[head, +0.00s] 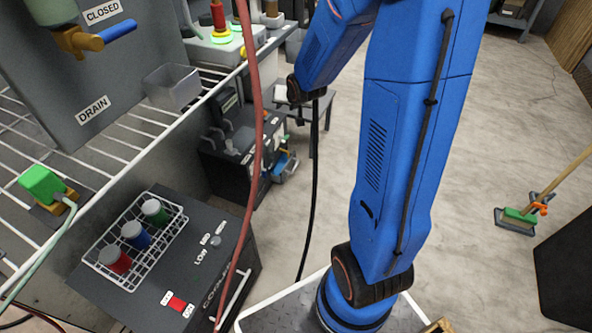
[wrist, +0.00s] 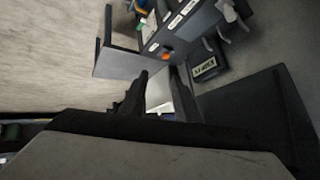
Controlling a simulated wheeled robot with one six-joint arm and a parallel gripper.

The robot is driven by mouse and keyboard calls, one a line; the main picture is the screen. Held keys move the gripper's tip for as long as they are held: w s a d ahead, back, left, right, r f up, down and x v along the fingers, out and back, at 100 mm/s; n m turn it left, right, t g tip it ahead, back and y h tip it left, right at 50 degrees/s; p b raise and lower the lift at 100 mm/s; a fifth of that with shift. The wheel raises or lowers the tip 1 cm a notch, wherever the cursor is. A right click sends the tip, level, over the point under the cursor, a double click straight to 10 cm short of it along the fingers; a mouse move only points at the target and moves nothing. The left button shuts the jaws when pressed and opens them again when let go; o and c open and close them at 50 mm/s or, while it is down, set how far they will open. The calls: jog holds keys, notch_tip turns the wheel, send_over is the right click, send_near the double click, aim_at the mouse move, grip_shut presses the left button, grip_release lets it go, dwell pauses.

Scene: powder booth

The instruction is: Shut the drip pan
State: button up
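No part is labelled as the drip pan, so I cannot tell for certain which one it is. A small open grey pan (head: 173,88) sits on the wire shelf beside the DRAIN label in the head view. My gripper is hidden behind my blue arm in the head view. In the wrist view my gripper (wrist: 160,88) shows two dark fingers with a gap between them and nothing clearly held.
A dark box (head: 165,265) carries a wire rack (head: 130,240) of several capped jars at lower left. A red hose (head: 256,120) hangs across the head view. The concrete floor (head: 500,130) is mostly clear.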

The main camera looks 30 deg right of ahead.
jog(key=w+d+f+m+t, duration=0.1)
jog(key=w+d+f+m, duration=0.2)
jog(key=f, duration=0.6)
jog(key=w+d+f+t, duration=0.15)
jog(key=w+f, duration=0.25)
jog(key=f, duration=0.4)
jog(key=w+d+f+m+t, duration=0.1)
jog(key=w+d+f+m, duration=0.2)
jog(key=f, duration=0.6)
jog(key=s+d+f+m+t, duration=0.15)
jog(key=s+f, duration=0.25)
jog(key=f, duration=0.4)
jog(key=s+f+m+t, duration=0.1)
jog(key=s+f+m, duration=0.2)
jog(key=s+f, duration=0.35)
jog(key=s+f+m+t, duration=0.1)
jog(key=s+f+m, duration=0.15)
jog(key=f, duration=0.75)
jog(key=shift+n+h, duration=0.4)
jog(key=shift+n, duration=0.1)
jog(key=x, duration=1.7)
jog(key=shift+d+r, duration=0.1)
jog(key=shift+r, duration=0.1)
grip_shut()
